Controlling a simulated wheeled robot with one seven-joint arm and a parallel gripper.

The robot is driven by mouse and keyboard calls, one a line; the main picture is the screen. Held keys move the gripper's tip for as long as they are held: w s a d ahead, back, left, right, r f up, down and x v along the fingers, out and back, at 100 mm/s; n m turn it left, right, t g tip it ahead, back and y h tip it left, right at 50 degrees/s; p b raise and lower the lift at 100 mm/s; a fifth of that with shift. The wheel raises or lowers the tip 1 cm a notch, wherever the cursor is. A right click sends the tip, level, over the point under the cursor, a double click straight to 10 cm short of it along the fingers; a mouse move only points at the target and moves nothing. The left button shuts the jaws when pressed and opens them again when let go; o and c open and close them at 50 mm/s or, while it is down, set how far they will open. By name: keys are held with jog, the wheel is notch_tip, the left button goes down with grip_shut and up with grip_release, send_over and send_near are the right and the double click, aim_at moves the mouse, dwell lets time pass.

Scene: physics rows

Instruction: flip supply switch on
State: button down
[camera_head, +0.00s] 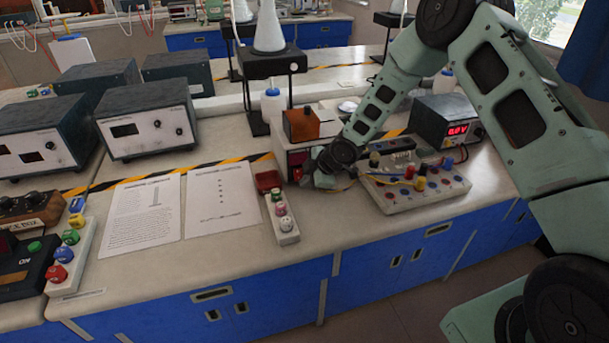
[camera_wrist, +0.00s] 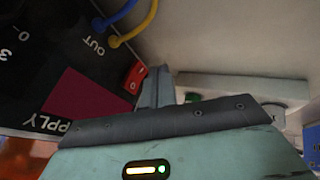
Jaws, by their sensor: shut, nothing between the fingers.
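The supply (camera_head: 283,152) is a small box on the bench in the head view, with its front partly hidden by my gripper (camera_head: 330,178). In the wrist view its black panel (camera_wrist: 55,55) carries a dark maroon window (camera_wrist: 88,100) and the letters "PPLY" and "OUT". A red rocker switch (camera_wrist: 133,76) with a "0" mark sits near the panel's edge. My gripper (camera_wrist: 157,82) is shut and empty, its fingertips right beside the switch. I cannot tell whether they touch it. The switch is hidden in the head view.
An orange block (camera_head: 302,125) stands on the supply. A board with coloured knobs and wires (camera_head: 415,190) lies to the right, with a lit red meter (camera_head: 446,120) behind it. A strip with round knobs (camera_head: 282,218) and paper sheets (camera_head: 143,215) lie to the left.

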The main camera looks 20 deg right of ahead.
aim_at(298, 175)
jog(key=shift+w+a+f, duration=0.1)
jog(key=shift+w+f, duration=0.05)
jog(key=shift+w, duration=0.75)
jog(key=f+b, duration=0.1)
jog(key=b, duration=0.2)
jog(key=shift+w+a+f+t+b, duration=0.1)
jog(key=shift+t+b, duration=0.25)
jog(key=shift+t, duration=0.05)
jog(key=shift+r+p, duration=0.35)
jog(key=shift+r, duration=0.1)
